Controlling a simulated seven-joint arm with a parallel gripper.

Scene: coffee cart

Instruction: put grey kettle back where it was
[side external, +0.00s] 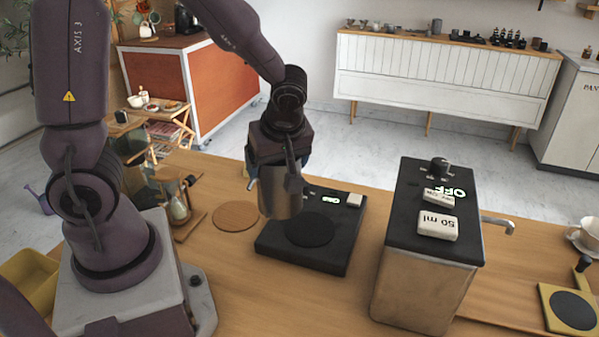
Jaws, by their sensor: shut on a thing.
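The grey kettle (277,195) is a metal vessel held upright under my gripper (283,160), in the side external view. My gripper is shut on it; the fingertips and the exact grip are hard to make out. The kettle appears raised, in front of the gap between a round wooden coaster (236,216) on its left and a black scale or hot plate (325,259) on its right. Whether its base touches anything cannot be told. The black device has a dark round pad (309,229) and a lit display reading "ON".
A tall box dispenser (428,240) with a black top, "OFF" display and "50 ml" button stands to the right. A wood-framed hourglass-like item (178,208) stands left of the coaster. A white cup (585,235) and a yellow stand (570,308) are at far right.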

